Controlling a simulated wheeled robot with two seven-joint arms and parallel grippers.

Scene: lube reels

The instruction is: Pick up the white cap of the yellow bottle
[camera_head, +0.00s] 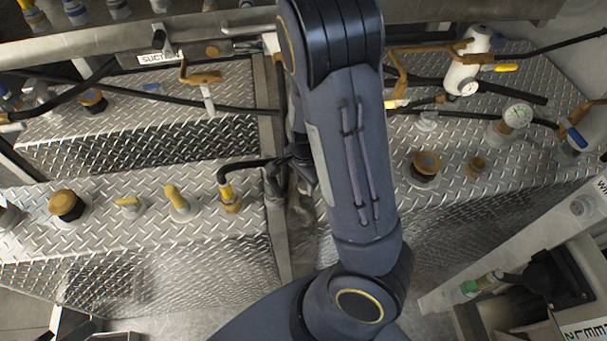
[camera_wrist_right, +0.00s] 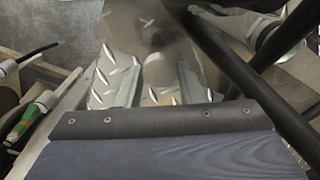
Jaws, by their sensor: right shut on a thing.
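My right gripper (camera_head: 284,180) is partly hidden beside my dark arm, over the gap between the diamond-plate boxes. In the right wrist view its two fingers (camera_wrist_right: 158,85) are shut on a pale rounded thing (camera_wrist_right: 158,72). I cannot tell from its look whether this is the white cap. No yellow bottle with a white cap is clear in either view. A short yellow fitting (camera_head: 178,200) stands on the left plate, apart from the gripper. My left gripper is not in view.
Brown caps (camera_head: 66,204) (camera_head: 427,163) stand on the plates. Dark hoses cross the right wrist view (camera_wrist_right: 225,75).

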